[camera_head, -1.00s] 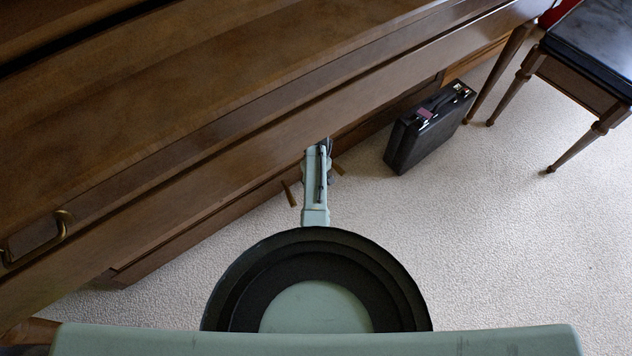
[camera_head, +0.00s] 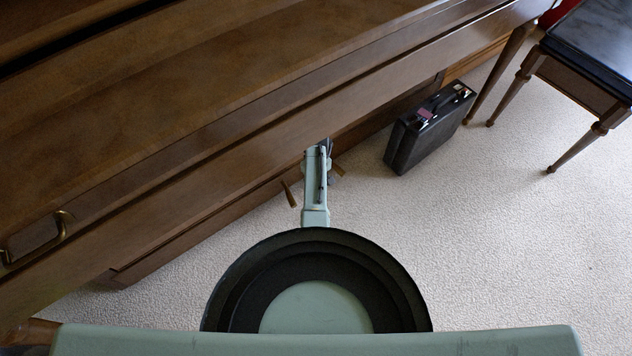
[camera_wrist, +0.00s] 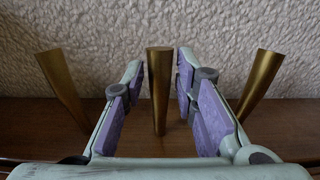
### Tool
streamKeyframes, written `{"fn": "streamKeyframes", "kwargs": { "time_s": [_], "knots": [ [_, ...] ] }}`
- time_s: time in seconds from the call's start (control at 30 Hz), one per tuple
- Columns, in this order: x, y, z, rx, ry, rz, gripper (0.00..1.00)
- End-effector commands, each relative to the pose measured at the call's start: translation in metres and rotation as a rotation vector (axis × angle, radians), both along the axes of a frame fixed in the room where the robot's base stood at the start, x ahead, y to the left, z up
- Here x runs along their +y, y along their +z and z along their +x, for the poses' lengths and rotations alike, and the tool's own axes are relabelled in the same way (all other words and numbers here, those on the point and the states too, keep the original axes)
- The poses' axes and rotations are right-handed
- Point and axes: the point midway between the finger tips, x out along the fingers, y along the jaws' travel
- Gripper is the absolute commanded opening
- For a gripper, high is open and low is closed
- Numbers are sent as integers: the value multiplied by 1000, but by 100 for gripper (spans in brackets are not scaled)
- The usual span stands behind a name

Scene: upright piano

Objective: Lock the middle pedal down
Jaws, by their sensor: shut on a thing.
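The middle pedal (camera_wrist: 158,88) is a brass-coloured bar standing between my gripper's two purple-padded fingers in the wrist view. My gripper (camera_wrist: 161,72) is shut on it near the fingertips. The left brass pedal (camera_wrist: 62,88) and right brass pedal (camera_wrist: 259,84) stand outside the fingers, one on each side. In the head view, two pedals show as small brass bars, one left (camera_head: 288,194) and one right (camera_head: 339,170) of my arm. The middle pedal is hidden there by my arm and the piano. I cannot tell how far down it is.
The brown upright piano (camera_head: 200,130) overhangs the pedals. A black briefcase (camera_head: 428,128) stands on the carpet to the right, close to the piano. A dark-topped bench (camera_head: 598,50) is at the upper right. Pale carpet (camera_head: 500,260) is clear at the lower right.

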Motion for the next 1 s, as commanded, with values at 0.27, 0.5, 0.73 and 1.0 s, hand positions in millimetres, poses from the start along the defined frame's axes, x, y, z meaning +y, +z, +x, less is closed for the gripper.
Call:
{"fn": "streamKeyframes", "kwargs": {
  "time_s": [0.27, 0.5, 0.73, 1.0],
  "knots": [
    [0, -11, -1, 2, 0, 0, 0],
    [-1, -28, -1, 2, 0, -2, 0],
    [-1, -28, -3, 5, -1, -1, 31],
    [-1, -27, -1, 2, 0, 0, 47]
  ]
}}
